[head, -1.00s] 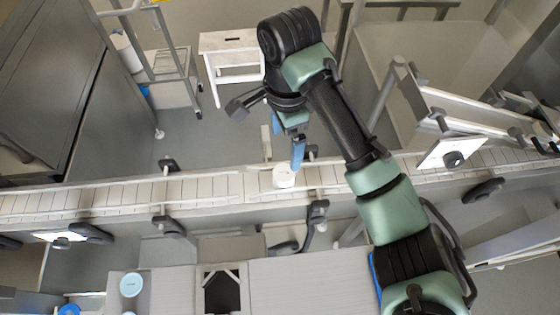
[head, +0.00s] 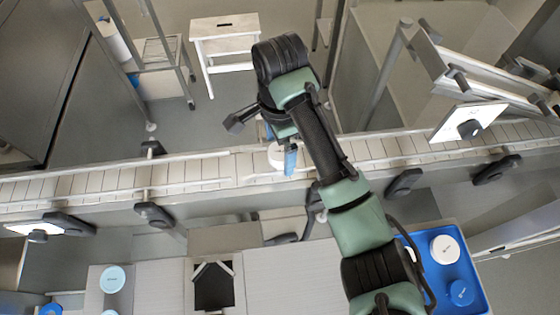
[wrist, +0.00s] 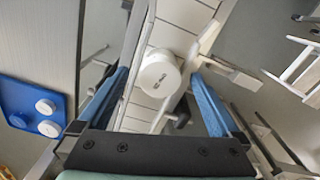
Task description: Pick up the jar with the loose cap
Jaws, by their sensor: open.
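A white jar (head: 276,158) with a round white cap stands on the conveyor belt, partly hidden by my gripper in the head view. In the wrist view the same jar (wrist: 158,72) appears between the two blue fingers, with small dark marks on its cap. Whether that cap is loose cannot be told. My gripper (head: 280,150) is open over the belt, one blue finger overlapping the jar's right side in the head view. In the wrist view a gap shows between the jar and each finger. The gripper holds nothing.
The slatted conveyor (head: 110,180) has side rails close to the jar. A blue tray (head: 425,262) at lower right holds a white-capped jar (head: 445,249) and a blue-capped one (head: 461,292). A pale-blue-lidded jar (head: 112,279) stands on the front table. A white stool (head: 225,28) stands behind.

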